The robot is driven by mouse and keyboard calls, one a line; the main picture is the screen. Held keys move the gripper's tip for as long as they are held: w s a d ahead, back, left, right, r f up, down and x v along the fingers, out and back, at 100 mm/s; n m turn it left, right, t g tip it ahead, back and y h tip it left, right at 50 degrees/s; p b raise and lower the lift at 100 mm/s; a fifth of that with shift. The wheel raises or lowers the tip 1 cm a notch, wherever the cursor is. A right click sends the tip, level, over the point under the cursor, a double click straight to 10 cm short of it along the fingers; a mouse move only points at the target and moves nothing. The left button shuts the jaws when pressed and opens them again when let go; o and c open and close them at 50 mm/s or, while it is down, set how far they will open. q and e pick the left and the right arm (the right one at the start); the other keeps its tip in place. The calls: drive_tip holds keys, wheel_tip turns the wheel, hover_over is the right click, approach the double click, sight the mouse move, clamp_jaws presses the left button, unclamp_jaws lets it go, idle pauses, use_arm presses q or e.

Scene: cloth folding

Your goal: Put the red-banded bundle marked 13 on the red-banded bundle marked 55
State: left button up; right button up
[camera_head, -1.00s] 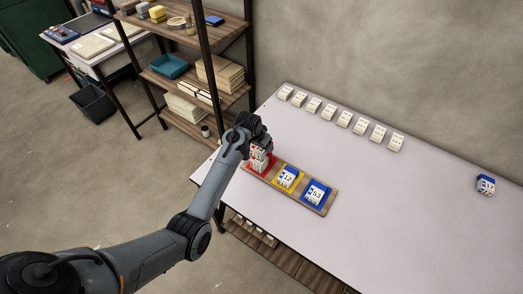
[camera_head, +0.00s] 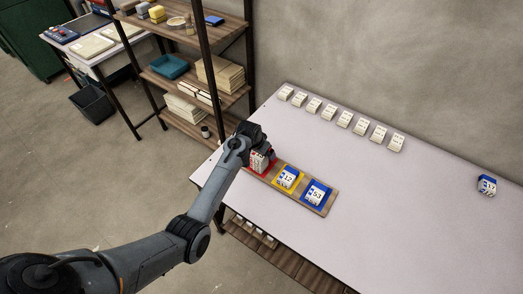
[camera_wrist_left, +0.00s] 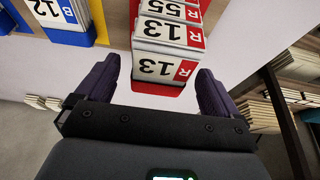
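In the left wrist view the red-banded bundle marked 13 (camera_wrist_left: 155,68) lies between the fingers of my left gripper (camera_wrist_left: 158,82), with a small gap showing on each side. My left gripper looks open around it. My right gripper is not in view.
On the wooden board (camera_head: 327,210), a yellow tray holds a bundle marked 12 (camera_head: 288,177) and a blue tray one marked 53 (camera_head: 317,193). A blue-banded bundle (camera_head: 487,184) lies far right. Several white bundles (camera_head: 343,119) line the back. The table's middle is clear.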

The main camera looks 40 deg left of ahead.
use_arm(q)
drive_tip(key=shift+r, duration=0.1)
drive_tip(key=shift+r, duration=0.35)
drive_tip(key=p+v, duration=0.3)
drive_tip(key=v, duration=0.8)
drive_tip(key=s+d+f+m, duration=0.1)
drive_tip(key=s+d, duration=0.4)
drive_tip(key=s, duration=0.5)
drive_tip(key=s+d+f+m, duration=0.1)
drive_tip(key=s+d, duration=0.5)
drive_tip(key=s, duration=0.5)
drive_tip(key=s+d+f+m+g, duration=0.1)
drive_tip(key=s+d, duration=0.5)
drive_tip(key=s, duration=0.4)
drive_tip(key=shift+s+d+h, duration=0.25)
drive_tip(key=shift+s+h, duration=0.05)
drive_tip(key=shift+s, duration=0.1)
